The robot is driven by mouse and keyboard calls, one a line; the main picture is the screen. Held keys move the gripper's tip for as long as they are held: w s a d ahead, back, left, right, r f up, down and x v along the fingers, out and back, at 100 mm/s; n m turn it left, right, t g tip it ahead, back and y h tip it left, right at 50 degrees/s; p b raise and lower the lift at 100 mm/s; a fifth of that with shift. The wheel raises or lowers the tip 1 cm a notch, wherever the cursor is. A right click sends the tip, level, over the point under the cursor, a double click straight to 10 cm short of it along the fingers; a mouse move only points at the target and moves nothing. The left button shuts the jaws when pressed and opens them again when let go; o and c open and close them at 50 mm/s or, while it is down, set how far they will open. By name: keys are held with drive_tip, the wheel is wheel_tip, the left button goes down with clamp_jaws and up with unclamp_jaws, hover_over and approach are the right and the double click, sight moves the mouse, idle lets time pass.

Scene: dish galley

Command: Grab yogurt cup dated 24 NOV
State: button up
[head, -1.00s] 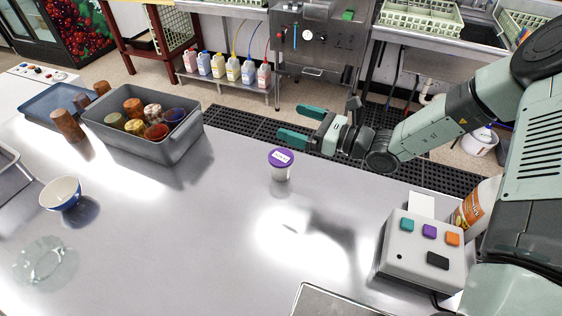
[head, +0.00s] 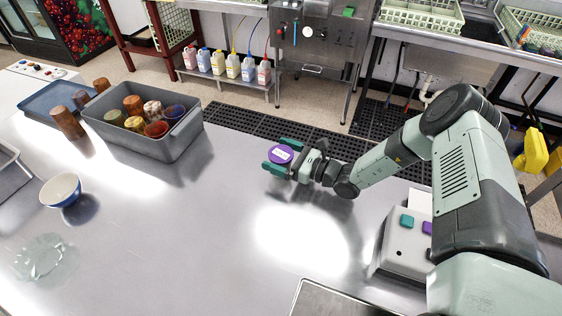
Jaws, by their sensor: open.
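A cup with a purple lid and a white label (head: 281,155) stands on the steel counter (head: 240,235). The label's writing is too small to read, so I cannot tell its date. My gripper (head: 280,158) is open, with its green fingers on either side of the cup near lid height. I cannot tell whether either finger touches it. The cup's lower body is mostly hidden by the near finger.
A grey bin (head: 150,145) with several cups stands at the back left. A blue and white bowl (head: 62,192) and a clear glass dish (head: 42,258) are at the left. A button box (head: 400,245) is at the right, partly behind my arm.

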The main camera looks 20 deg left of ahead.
drive_tip(key=c, duration=1.1)
